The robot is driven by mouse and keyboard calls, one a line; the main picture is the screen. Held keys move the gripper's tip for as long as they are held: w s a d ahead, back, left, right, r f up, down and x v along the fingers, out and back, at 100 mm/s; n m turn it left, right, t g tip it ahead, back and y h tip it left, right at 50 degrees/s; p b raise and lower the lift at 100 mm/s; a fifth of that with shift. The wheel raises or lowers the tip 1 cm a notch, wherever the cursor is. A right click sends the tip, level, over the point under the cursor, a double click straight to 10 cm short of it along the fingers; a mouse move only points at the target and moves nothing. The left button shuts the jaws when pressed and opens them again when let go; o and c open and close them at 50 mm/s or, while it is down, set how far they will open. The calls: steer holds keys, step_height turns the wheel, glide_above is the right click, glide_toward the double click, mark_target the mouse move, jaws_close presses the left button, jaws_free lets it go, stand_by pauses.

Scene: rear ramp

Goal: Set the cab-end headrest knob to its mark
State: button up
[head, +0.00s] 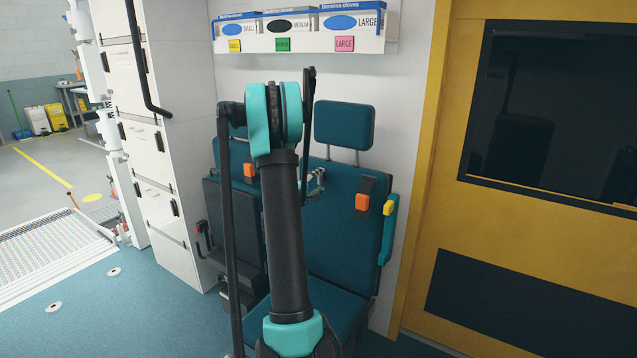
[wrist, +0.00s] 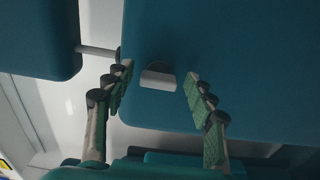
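In the wrist view a small pale grey knob (wrist: 158,76) sticks out of the teal seat back (wrist: 230,60). My gripper (wrist: 158,82) is open, with one green-padded finger on each side of the knob and gaps between. A headrest (wrist: 38,40) and its metal post (wrist: 97,50) lie left of the knob. In the head view my gripper (head: 315,183) is partly hidden by my arm, in front of the seat back below the right headrest (head: 343,125). The knob is not visible there. I cannot make out a mark in either view.
Orange buckles (head: 362,202) hang on the seat backs, and a teal-and-yellow armrest (head: 387,228) is at the right. A glove-box shelf (head: 300,43) is above. White cabinets (head: 150,150) stand left; a yellow door (head: 520,220) is right. Open floor (head: 120,310) lies left.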

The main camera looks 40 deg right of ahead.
steer(key=v, duration=1.2)
stand_by(0.4)
